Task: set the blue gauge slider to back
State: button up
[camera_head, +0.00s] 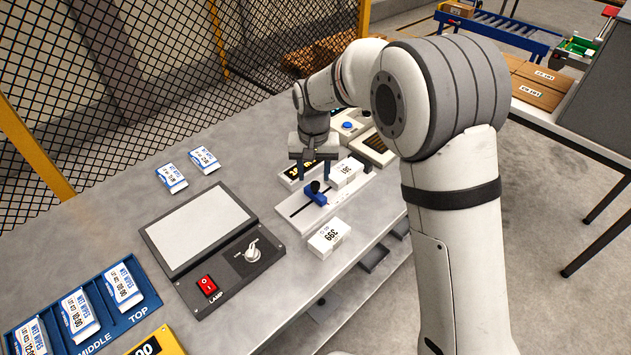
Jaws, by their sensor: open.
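The blue gauge slider (317,192) with a black knob on top sits on a pale gauge plate (293,212) with a dark slot, on the grey bench. My gripper (312,172) is just above and behind the slider, pointing down, its fingers open. The fingers are small here, and I cannot tell whether they touch the knob. A white box marked 399 (329,237) lies at the near side of the gauge plate, and a white box marked 361 (347,171) lies at its far side.
A lamp panel (197,228) with a red switch and a knob lies left of the gauge. A blue tray (92,326) holds several labelled boxes. Two more boxes (172,178) lie behind. A mesh fence (150,75) borders the bench.

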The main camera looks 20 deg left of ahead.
aim_at(315, 185)
jog(key=shift+r, duration=2.1)
jog(key=shift+d+r, duration=0.1)
jog(key=shift+d, duration=0.05)
jog(key=s+d+r+m+t, duration=0.1)
jog(key=s+d+r, duration=0.25)
jog(key=d, duration=0.55)
jog(key=s+d+r+m+t, duration=0.1)
jog(key=s+d+r, duration=0.3)
jog(key=d, duration=0.6)
jog(key=s+d+m+t, duration=0.1)
jog(key=s+d, duration=1.1)
jog(key=s, duration=0.2)
jog(key=shift+s+d, duration=0.25)
jog(key=shift+d, duration=0.15)
